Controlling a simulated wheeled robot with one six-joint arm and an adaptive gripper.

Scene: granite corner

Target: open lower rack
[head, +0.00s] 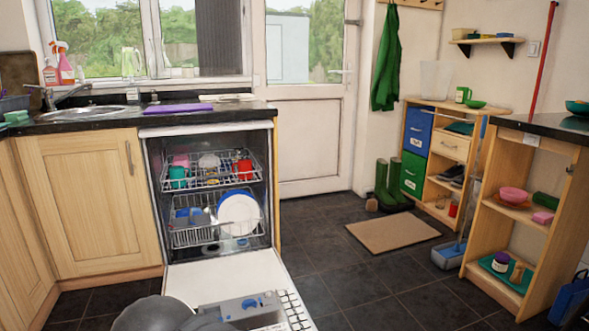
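The dishwasher (152,190) stands under the counter with its door (215,272) folded down toward me. The lower rack (192,238) is a wire basket inside the tub, below the upper rack (205,184). It holds white plates (238,208) and blue items (190,215). The upper rack holds a teal cup (177,177), a red mug (244,169) and other dishes. A dark rounded part of my arm covers the bottom edge of the view, over part of the door. My gripper itself does not show.
A dispenser panel (240,308) and a white grid piece (295,310) lie at the door's near end. Wooden cabinets (90,200) stand left. Dark tiled floor (345,275) is open to the right, with a brown mat (392,232) and shelf unit (480,222) beyond.

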